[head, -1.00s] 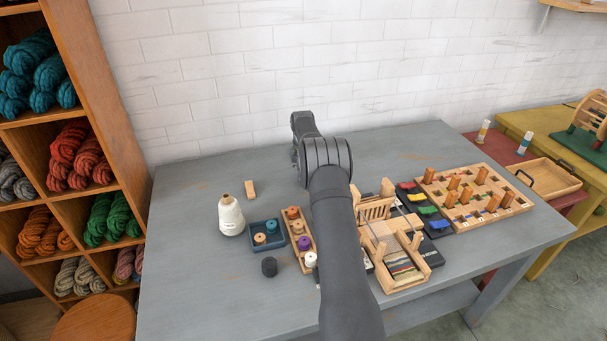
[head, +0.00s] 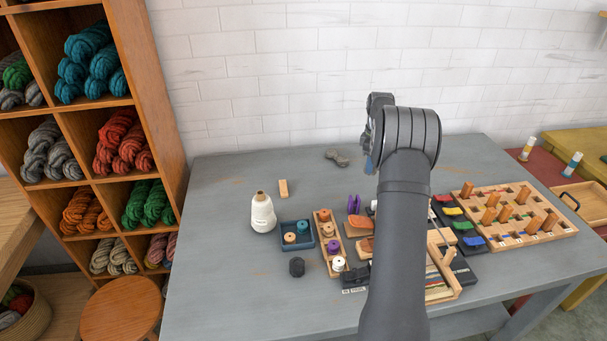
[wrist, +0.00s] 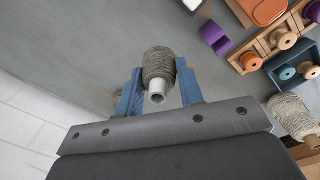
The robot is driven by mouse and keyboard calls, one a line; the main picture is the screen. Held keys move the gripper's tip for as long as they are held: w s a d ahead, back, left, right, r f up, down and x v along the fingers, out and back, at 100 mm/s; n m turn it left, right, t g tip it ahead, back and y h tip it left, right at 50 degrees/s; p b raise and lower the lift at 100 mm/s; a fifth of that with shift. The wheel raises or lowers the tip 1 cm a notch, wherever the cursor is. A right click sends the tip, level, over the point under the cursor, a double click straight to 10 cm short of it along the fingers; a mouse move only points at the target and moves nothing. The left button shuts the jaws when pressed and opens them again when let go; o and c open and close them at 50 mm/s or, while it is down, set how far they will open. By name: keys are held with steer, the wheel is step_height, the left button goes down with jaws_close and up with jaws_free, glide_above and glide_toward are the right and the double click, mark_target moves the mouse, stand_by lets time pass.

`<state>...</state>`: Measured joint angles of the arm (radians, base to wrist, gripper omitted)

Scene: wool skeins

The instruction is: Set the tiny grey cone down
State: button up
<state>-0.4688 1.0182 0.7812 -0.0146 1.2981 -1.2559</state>
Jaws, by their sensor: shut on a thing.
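The tiny grey cone (wrist: 158,69) is between the two blue fingers of my gripper (wrist: 160,88) in the wrist view. Its grey-brown wound yarn is gripped from both sides, and its pale hollow tip points toward the wrist camera. My gripper is shut on it, above the grey table (wrist: 85,45). I cannot tell whether the cone's far end touches the table. In the head view, my arm hides most of the gripper; only a bit of blue finger (head: 368,164) shows.
A white yarn cone (head: 262,213), blue tray (head: 296,243), spool rack (head: 322,263) and purple piece (head: 354,204) stand left of my arm. A small unclear grey object (head: 337,157) shows farther back. The table's back left is mostly clear.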

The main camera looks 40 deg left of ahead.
steer(key=s+a+n, duration=0.4)
steer(key=s+a, duration=0.7)
steer(key=a, duration=0.3)
steer(key=s+a+n, duration=0.5)
steer(key=s+a, duration=0.5)
steer(key=a, duration=0.4)
steer(key=s+a+f, duration=0.2)
steer(key=a, duration=0.1)
steer(key=s+a+f, duration=0.2)
steer(key=a, duration=0.1)
steer(key=s+a+f, duration=0.2)
steer(key=a, duration=0.1)
steer(key=shift+a+f, duration=0.15)
steer(key=shift+a, duration=0.2)
steer(key=shift+s+a+f, duration=0.2)
steer(key=shift+a, duration=0.15)
steer(key=shift+f, duration=2)
steer(key=shift+f, duration=0.1)
steer(key=o, duration=1)
